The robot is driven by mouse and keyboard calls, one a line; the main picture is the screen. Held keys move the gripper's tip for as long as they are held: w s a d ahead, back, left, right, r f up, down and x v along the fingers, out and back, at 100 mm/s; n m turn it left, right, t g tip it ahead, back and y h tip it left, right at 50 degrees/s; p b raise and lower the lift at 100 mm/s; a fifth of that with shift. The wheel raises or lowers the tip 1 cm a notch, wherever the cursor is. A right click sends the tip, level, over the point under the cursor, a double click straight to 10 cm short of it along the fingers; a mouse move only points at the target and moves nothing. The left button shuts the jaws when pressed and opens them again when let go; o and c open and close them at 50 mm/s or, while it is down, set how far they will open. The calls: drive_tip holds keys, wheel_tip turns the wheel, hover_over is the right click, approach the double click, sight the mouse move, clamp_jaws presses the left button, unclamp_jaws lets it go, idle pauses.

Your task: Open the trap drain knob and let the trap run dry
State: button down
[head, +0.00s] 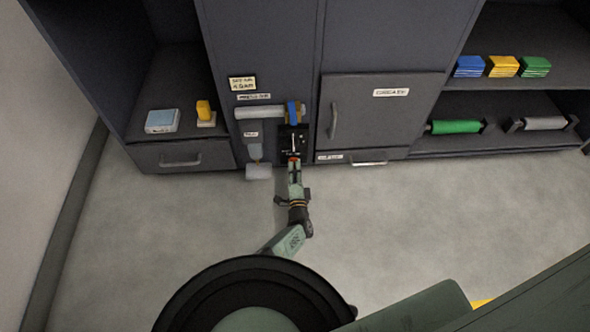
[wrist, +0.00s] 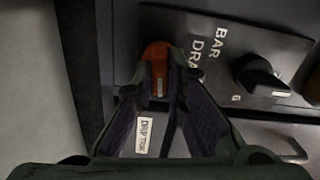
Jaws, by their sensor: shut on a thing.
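An orange-red knob (wrist: 156,58) sits on the cabinet front, low beside the dark panel, and my gripper (wrist: 160,84) is shut on it with a fingertip on each side. In the head view the red knob (head: 294,157) is a small spot at the tip of my gripper (head: 294,163), just below the black panel (head: 285,136). Part of a "DRA..." marking shows beside the knob. The trap bowl (head: 255,150) hangs left of the panel under a small label. A pale tray (head: 258,172) is beneath it. Whether any liquid runs is too small to tell.
A cabinet door with a handle (head: 333,122) is at the right. The floor (head: 420,220) is clear.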

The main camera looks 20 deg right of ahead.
drive_tip(key=shift+m, duration=0.7)
drive_tip(key=c, duration=1.6)
unclamp_jaws()
drive_tip(key=shift+c, duration=0.2)
